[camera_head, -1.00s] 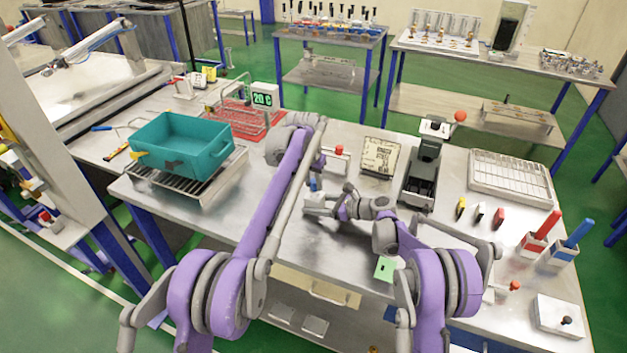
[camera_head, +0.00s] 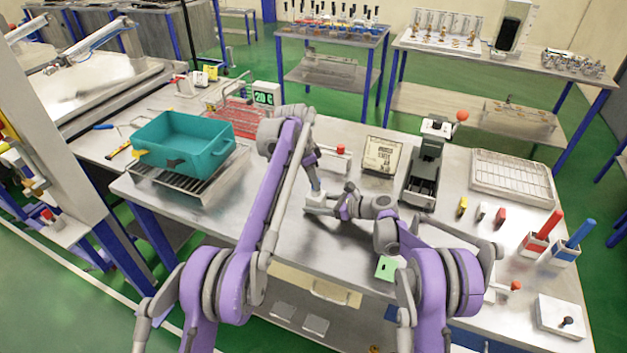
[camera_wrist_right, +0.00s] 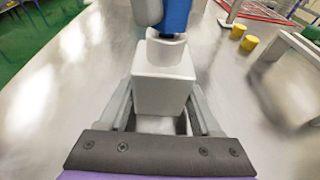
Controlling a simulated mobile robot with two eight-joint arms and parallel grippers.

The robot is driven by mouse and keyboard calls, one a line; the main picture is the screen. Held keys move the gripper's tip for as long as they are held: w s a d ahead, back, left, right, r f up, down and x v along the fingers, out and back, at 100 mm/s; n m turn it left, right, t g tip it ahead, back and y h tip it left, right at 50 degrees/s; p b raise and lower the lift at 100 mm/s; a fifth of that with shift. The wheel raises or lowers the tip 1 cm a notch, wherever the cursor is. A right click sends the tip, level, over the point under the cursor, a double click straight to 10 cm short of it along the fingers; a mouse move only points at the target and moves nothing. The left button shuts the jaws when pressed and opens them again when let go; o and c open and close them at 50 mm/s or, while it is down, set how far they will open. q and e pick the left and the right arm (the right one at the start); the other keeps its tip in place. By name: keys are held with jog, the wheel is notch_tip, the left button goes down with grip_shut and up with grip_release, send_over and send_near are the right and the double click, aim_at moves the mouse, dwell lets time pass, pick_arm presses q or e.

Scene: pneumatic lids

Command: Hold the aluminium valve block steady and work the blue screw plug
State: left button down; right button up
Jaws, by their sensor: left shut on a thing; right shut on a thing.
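The aluminium valve block (camera_wrist_right: 164,88) is a pale grey block between the two fingers of my right gripper (camera_wrist_right: 162,108) in the right wrist view. In the head view the block (camera_head: 316,199) is small, near the middle of the bench, with my right gripper (camera_head: 338,207) shut on it from the right. The blue screw plug (camera_wrist_right: 176,17) stands above the block's round collar. My left gripper (camera_head: 315,184) comes down from above and is shut on the plug, mostly hiding it in the head view.
A teal bin (camera_head: 182,142) stands on a rack at the left. A green pad (camera_head: 386,268) lies near the front edge. Bare bench lies left of the block.

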pick_arm(q)
jog(key=m+g, duration=0.1)
jog(key=m, duration=0.3)
jog(key=shift+w, duration=0.15)
jog(key=c, duration=0.5)
grip_release()
jog(key=shift+c, duration=0.2)
jog(key=shift+c, duration=0.2)
jog(key=shift+c, duration=0.6)
